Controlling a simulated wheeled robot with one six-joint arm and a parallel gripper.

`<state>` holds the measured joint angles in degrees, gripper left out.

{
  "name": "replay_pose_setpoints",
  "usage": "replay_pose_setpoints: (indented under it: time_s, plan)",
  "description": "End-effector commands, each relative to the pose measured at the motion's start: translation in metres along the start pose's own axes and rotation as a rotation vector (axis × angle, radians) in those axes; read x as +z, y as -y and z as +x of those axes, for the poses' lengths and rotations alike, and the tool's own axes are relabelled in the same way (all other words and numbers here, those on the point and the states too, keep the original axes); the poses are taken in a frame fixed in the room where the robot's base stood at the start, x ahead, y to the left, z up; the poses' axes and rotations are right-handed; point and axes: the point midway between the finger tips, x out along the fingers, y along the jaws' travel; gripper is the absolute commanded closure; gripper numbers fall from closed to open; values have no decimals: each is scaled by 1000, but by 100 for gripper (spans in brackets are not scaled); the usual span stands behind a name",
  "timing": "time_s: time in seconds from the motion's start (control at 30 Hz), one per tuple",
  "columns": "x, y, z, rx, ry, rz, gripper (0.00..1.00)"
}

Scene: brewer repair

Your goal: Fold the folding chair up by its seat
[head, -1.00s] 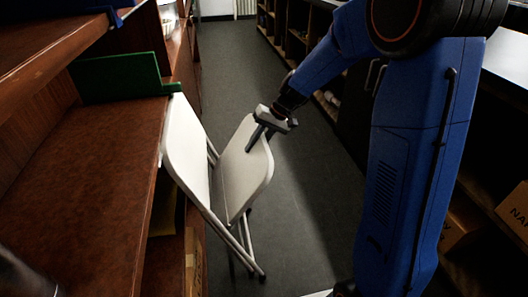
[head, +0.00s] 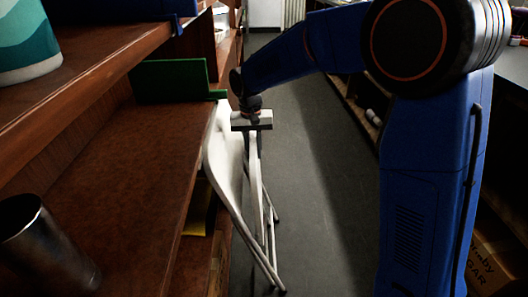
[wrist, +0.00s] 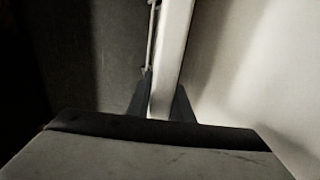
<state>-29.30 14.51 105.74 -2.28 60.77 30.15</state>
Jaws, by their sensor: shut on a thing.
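The white folding chair (head: 222,158) stands in the aisle beside the brown shelf in the head view. Its seat (head: 256,170) is swung up nearly upright, close to the backrest, and shows almost edge-on. The grey legs run down below it. My gripper (head: 252,135) is at the top edge of the seat, shut on it. In the wrist view the seat edge (wrist: 172,60) runs between the two dark fingers (wrist: 160,105). The pale backrest (wrist: 250,70) fills the right side there. The fingertips are partly hidden by the gripper body.
The brown shelf (head: 120,190) stands close on the left, holding a green bracket (head: 170,80), a dark metal cup (head: 45,245) and a teal-and-white container (head: 25,40). The grey aisle floor (head: 320,190) to the right is clear. Dark shelving lines the right side.

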Motion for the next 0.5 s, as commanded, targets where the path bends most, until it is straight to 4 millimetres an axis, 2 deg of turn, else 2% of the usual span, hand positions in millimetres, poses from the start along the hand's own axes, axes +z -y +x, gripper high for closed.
replay_pose_setpoints:
  time_s: [0.2,0.5]
  plan:
    - [0,19,1,-8,1,2,100]
    - [1,27,2,-9,2,2,100]
